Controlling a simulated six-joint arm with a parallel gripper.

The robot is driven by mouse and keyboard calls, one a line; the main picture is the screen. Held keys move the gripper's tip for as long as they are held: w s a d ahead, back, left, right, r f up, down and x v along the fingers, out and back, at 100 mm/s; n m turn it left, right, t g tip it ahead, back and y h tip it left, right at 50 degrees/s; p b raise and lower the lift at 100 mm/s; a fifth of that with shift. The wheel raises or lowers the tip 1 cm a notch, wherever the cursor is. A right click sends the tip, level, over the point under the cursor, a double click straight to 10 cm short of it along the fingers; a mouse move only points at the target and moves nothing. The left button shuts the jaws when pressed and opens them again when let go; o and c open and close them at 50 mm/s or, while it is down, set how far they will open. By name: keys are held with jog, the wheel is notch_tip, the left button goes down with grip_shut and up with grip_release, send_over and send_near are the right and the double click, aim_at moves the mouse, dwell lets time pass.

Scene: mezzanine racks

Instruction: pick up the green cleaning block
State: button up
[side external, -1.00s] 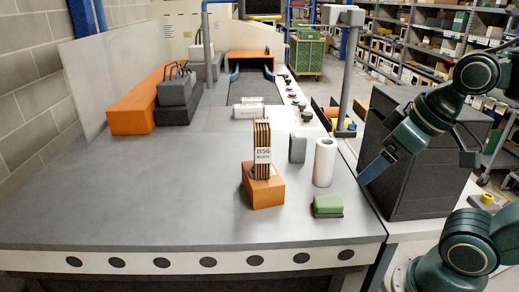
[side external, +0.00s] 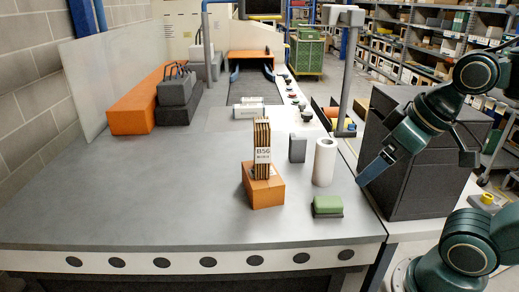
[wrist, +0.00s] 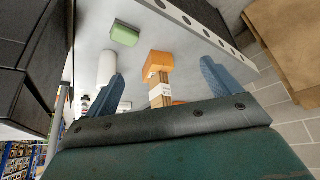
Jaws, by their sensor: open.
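The green cleaning block (side external: 327,203) lies on a dark base near the front right of the grey table. In the wrist view the green block (wrist: 125,34) shows at the upper left, beyond the fingertips. My gripper (side external: 368,176) is to the right of the block and higher, by the table's right edge. Only one blue finger shows clearly in the side view. In the wrist view my gripper (wrist: 163,70) has its two blue fingers wide apart with nothing between them, clear of the block.
An orange block (side external: 264,190) with a labelled upright stack (side external: 262,145) stands left of the green block. A white roll (side external: 324,162) and a dark grey block (side external: 298,149) stand behind it. A dark cabinet (side external: 420,185) is at the right. The table's left front is clear.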

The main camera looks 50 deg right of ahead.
jog(key=shift+o, duration=0.7)
jog(key=shift+w, duration=0.15)
jog(key=m+g+y, duration=0.1)
jog(key=m+g, duration=0.6)
jog(key=m, duration=0.3)
send_over(329, 201)
jog(key=w+d, duration=0.1)
jog(key=d, duration=0.1)
notch_tip(329, 201, down, 11)
jog(key=shift+w+a+r, duration=0.15)
jog(key=shift+w, duration=0.05)
jog(key=shift+s+a+f, duration=0.15)
jog(key=shift+f, duration=1.3)
jog(key=shift+s+a+f, duration=0.15)
jog(key=shift+a+f, duration=0.05)
jog(key=shift+f, duration=1.2)
jog(key=shift+s+a+f, duration=0.15)
jog(key=shift+f, duration=1.3)
